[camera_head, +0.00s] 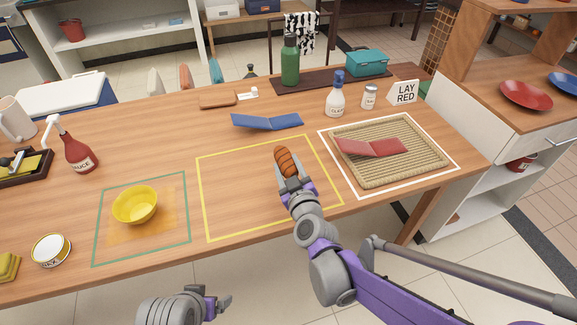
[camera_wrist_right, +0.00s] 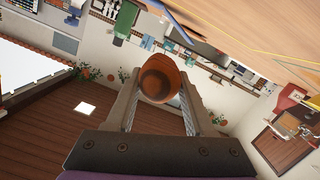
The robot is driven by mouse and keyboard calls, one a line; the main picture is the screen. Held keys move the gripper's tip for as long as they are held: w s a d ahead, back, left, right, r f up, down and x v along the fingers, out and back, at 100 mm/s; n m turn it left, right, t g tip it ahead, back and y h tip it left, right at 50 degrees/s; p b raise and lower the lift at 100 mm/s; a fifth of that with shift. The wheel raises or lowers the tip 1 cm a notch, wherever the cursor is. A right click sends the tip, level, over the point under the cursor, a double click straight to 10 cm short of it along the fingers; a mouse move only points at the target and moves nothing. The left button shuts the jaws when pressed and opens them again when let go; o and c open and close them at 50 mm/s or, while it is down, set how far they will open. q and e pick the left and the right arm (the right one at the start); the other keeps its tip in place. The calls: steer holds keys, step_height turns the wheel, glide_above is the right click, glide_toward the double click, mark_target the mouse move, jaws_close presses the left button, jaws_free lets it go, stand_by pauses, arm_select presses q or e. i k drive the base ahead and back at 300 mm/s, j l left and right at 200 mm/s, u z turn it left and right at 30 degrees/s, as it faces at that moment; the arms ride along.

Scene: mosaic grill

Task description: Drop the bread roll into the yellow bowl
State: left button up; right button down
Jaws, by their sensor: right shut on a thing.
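The brown, ridged bread roll (camera_head: 286,160) is in the jaws of my right gripper (camera_head: 289,178), above the table around the yellow-outlined square. In the right wrist view the bread roll (camera_wrist_right: 159,78) sits end-on between the two fingers of the right gripper (camera_wrist_right: 160,95). The yellow bowl (camera_head: 134,206) stands to the left, on an orange patch inside the green-outlined square, and the part of its inside that shows looks empty. My left gripper (camera_head: 218,303) is low in front of the table's front edge; its jaws are too small to judge.
A woven mat (camera_head: 433,165) with a red folded piece (camera_head: 372,147) lies to the right. A blue folded piece (camera_head: 266,121) lies behind the yellow outline. The tabletop between roll and bowl is clear.

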mark_target(141, 213)
steer(key=k+j, duration=0.1)
steer(key=j, duration=1.25)
steer(key=k+j, duration=0.15)
steer(key=j, duration=0.5)
